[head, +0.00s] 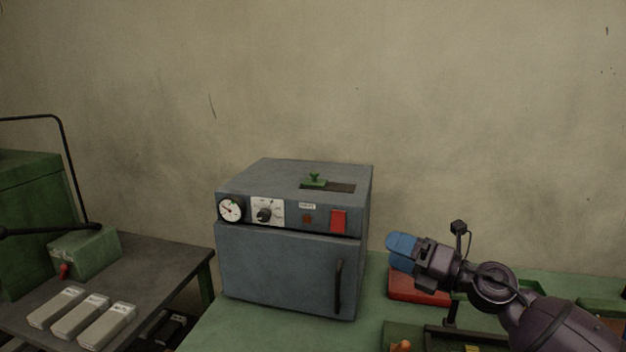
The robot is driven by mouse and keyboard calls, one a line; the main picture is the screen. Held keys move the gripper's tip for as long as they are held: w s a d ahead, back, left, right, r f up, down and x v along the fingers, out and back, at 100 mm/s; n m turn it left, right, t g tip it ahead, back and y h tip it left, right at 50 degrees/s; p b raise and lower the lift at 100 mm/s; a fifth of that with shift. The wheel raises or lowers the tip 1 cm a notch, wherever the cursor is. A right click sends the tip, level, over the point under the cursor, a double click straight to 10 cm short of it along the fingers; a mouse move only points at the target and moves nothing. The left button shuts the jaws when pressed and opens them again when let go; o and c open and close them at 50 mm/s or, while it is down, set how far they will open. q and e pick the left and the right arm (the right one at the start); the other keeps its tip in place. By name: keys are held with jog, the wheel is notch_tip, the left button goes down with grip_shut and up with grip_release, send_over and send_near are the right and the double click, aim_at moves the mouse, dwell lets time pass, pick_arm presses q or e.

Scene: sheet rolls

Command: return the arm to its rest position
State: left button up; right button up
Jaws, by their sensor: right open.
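My right arm comes in from the lower right. Its gripper (402,248), with blue fingers, points left above the green bench, to the right of the grey oven. The gripper is open, and I see nothing held in it. Below it is a red block-like object (418,287) on the bench, partly hidden by the gripper and arm. My left gripper does not show.
A grey oven (285,270) with a gauge, a dial, a red switch and a closed door stands on the green bench (250,328). At left, a dark table (165,262) bears a green box (85,252) and pale blocks (80,315). A dark-framed tray (400,335) sits at lower right.

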jog(key=s+d+f+m+t+h, duration=0.2)
jog(key=s+d+f+m+h, duration=0.55)
jog(key=m, duration=0.75)
jog(key=s+d+f+m+t+h, duration=0.1)
jog(key=s+d+f+m+h, duration=0.4)
jog(key=s+f+m+h, duration=0.75)
jog(key=s+f+m+g+y, duration=0.4)
jog(key=s+m+g, duration=0.55)
jog(key=s, duration=0.85)
pick_arm(q)
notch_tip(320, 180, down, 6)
jog(key=b, duration=0.6)
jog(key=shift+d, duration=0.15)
pick_arm(e)
jog(key=w+f+n+t, duration=0.1)
jog(key=w+f+t, duration=0.2)
jog(key=f, duration=0.5)
jog(key=w+a+f+n+t, duration=0.1)
jog(key=w+f+t, duration=0.3)
jog(key=f, duration=0.5)
jog(key=shift+w+a+f, duration=0.2)
jog(key=shift+w, duration=0.2)
